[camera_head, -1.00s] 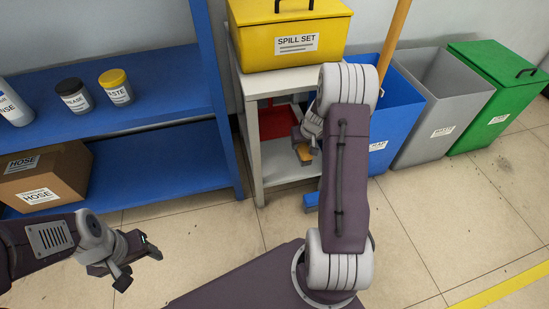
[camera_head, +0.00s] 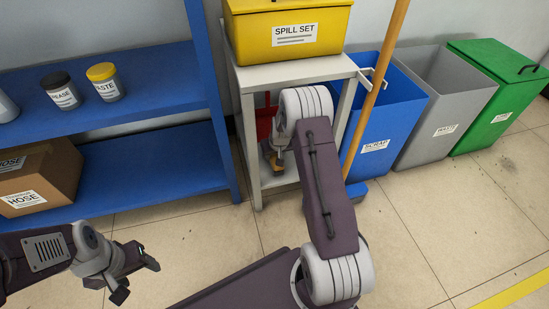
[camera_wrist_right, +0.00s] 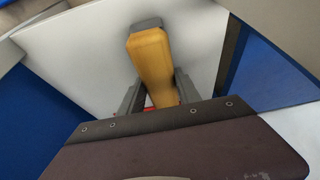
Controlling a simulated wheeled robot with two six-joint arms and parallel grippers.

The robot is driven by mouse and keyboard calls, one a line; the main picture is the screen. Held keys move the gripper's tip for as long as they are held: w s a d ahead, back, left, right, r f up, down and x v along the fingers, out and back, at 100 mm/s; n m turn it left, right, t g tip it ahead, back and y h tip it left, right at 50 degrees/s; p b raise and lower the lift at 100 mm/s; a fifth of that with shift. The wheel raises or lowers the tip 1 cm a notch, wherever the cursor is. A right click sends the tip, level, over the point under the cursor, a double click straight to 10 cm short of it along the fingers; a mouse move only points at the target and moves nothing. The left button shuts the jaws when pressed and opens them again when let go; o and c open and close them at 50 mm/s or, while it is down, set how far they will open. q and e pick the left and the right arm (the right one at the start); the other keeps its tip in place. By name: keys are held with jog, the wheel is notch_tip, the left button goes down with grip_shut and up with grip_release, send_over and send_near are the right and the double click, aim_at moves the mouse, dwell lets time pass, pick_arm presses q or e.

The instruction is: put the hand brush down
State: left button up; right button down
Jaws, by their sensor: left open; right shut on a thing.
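My right gripper (camera_wrist_right: 155,98) is shut on the hand brush (camera_wrist_right: 150,55), whose yellow-brown handle stands up between the fingers in the right wrist view. The bristle end is hidden there. In the head view a small part of the brush (camera_head: 277,165) shows below my right wrist, at the front of the grey stand (camera_head: 255,150) and over its lower level. I cannot tell whether the brush touches the shelf. My left gripper (camera_head: 137,279) is open and empty at the lower left, above the floor.
A red item (camera_head: 264,120) stands inside the stand, partly hidden by my arm. The yellow spill set box (camera_head: 290,55) sits on top. A broom's wooden pole (camera_head: 378,85) leans at the right, before the blue bin (camera_head: 398,110). Blue shelving (camera_head: 170,170) stands at the left.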

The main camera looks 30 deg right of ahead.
jog(key=shift+f, duration=0.15)
jog(key=c, duration=0.9)
grip_release()
jog(key=shift+o, duration=0.2)
jog(key=p+v, duration=0.7)
jog(key=v, duration=0.5)
jog(key=shift+r+p, duration=0.2)
jog(key=shift+p, duration=0.2)
jog(key=shift+d, duration=0.1)
